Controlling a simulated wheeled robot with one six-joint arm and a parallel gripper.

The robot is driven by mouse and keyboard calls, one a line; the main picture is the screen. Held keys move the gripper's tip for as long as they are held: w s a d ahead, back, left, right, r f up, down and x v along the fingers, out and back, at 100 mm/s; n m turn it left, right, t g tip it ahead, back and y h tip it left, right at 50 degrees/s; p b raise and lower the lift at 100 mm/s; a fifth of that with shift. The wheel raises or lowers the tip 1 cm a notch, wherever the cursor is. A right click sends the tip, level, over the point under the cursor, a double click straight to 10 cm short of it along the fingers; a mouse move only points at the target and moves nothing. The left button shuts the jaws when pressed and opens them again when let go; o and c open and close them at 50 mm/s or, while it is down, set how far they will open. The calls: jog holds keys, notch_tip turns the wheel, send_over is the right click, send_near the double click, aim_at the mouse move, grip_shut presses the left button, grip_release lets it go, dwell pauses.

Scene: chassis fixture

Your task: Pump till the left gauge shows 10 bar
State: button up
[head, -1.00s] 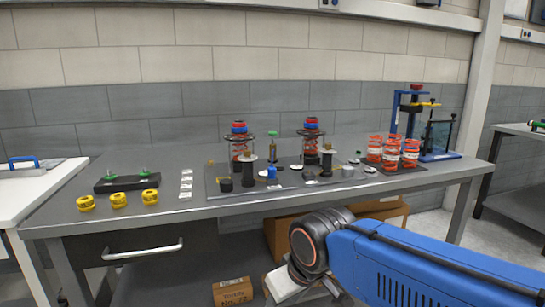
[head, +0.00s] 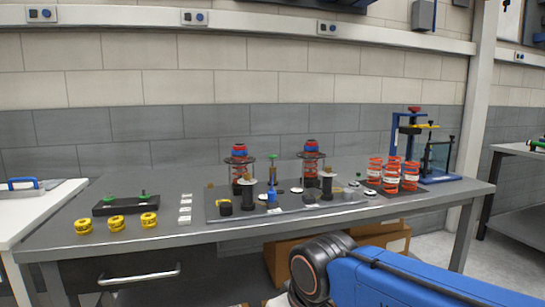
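A dark fixture plate (head: 300,208) lies on the grey workbench (head: 70,225). On it stand two caged red units with blue and red tops, one left (head: 239,165) and one right (head: 311,160). In front of them are two dark posts with pale tops, one left (head: 248,197) and one right (head: 327,187). A green-topped part (head: 272,168) stands between the units. I cannot make out a gauge dial, a bar reading or a pump handle at this size. My blue arm crosses the lower right, in front of the bench. My gripper is not visible.
Yellow rings (head: 116,223) and a dark block with green knobs (head: 126,205) lie at the left. A drawer handle (head: 140,276) and cardboard boxes (head: 285,260) are below.

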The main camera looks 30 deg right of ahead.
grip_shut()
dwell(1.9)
